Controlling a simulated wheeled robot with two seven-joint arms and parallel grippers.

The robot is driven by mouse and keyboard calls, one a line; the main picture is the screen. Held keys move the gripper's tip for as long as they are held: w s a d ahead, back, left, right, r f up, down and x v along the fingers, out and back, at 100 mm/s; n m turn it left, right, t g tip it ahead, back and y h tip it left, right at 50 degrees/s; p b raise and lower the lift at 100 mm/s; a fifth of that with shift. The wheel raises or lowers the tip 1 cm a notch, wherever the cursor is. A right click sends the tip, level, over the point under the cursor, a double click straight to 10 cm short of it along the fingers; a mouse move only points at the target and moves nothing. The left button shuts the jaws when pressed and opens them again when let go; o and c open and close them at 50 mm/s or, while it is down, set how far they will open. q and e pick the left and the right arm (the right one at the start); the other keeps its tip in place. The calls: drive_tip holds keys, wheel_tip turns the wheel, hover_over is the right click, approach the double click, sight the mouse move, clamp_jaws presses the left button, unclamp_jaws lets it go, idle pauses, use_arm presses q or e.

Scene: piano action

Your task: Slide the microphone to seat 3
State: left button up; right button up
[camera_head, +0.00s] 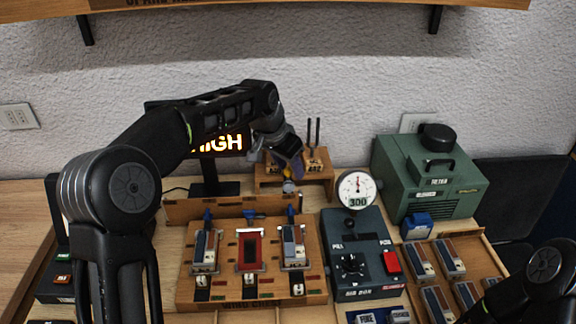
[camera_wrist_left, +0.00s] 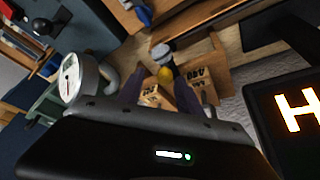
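A small grey cylinder with a yellow part (camera_head: 289,187), which looks like the microphone, stands near the right end of the wooden rail (camera_head: 230,207). It also shows beyond the fingertips in the left wrist view (camera_wrist_left: 163,54). My left gripper (camera_head: 291,158) is above and behind the cylinder, over the small wooden stand. In the left wrist view its two purplish fingers (camera_wrist_left: 158,92) are apart, with no contact on the cylinder visible. My right gripper is out of view.
The wooden stand (camera_head: 266,184) holds labelled blocks and upright pins. A lit display reading HIGH (camera_head: 222,143) stands behind my left arm. A green machine (camera_head: 437,178) and a module tray (camera_head: 480,247) are right.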

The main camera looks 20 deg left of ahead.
use_arm(q)
drive_tip(key=shift+a, duration=0.15)
drive_tip(key=b+v, duration=0.1)
drive_tip(key=v, duration=0.6)
drive_tip(key=shift+s+r, duration=0.15)
drive_tip(key=shift+r, duration=0.25)
